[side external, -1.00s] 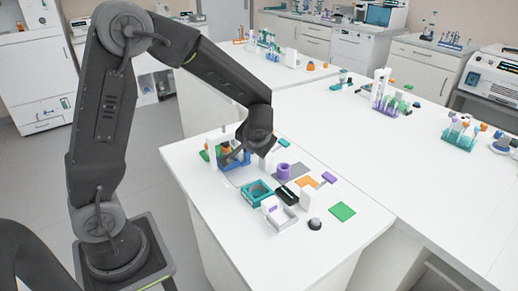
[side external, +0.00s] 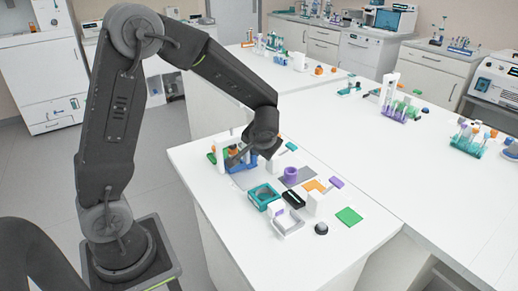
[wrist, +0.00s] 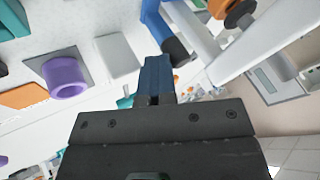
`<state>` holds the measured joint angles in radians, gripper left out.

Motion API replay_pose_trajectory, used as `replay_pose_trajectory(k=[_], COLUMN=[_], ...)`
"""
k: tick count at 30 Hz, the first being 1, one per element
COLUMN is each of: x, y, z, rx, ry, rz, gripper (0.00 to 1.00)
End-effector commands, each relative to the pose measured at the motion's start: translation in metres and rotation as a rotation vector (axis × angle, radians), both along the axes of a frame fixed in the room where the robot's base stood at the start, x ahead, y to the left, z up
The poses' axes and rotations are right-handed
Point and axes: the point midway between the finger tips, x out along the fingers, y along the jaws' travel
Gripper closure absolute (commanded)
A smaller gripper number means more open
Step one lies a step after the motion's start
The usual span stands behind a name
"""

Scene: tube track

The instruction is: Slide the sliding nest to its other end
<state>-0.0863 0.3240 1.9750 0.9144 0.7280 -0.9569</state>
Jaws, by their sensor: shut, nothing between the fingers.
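My gripper (side external: 238,158) is over the rear left part of the near white bench. In the wrist view its fingers (wrist: 155,75) are together, with nothing seen between them. A blue part (side external: 243,167) lies under and behind the fingers in the side view, partly hidden by them. In the wrist view a blue part (wrist: 158,22) with a dark end shows just beyond the fingertips. I cannot tell for sure which piece is the sliding nest, or whether the fingers touch the blue part.
A white upright frame (side external: 221,152) stands beside the gripper. A purple ring (side external: 291,175) stands on a grey plate, with a teal open box (side external: 263,195), a white tray (side external: 288,222) and a green pad (side external: 349,216) nearer. The bench's front left is clear.

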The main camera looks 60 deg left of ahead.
Motion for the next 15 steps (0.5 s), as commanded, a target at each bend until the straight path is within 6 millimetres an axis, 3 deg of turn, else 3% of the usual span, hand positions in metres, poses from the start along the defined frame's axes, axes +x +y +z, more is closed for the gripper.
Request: replay_pose_trajectory(k=[5,15], x=[0.009,-0.008], y=[-0.034,-0.078], z=[0.000,0.059], rx=[-0.006,-0.012], ry=[-0.006,-0.013], rz=[-0.012,-0.011], gripper=[1.00,1.00])
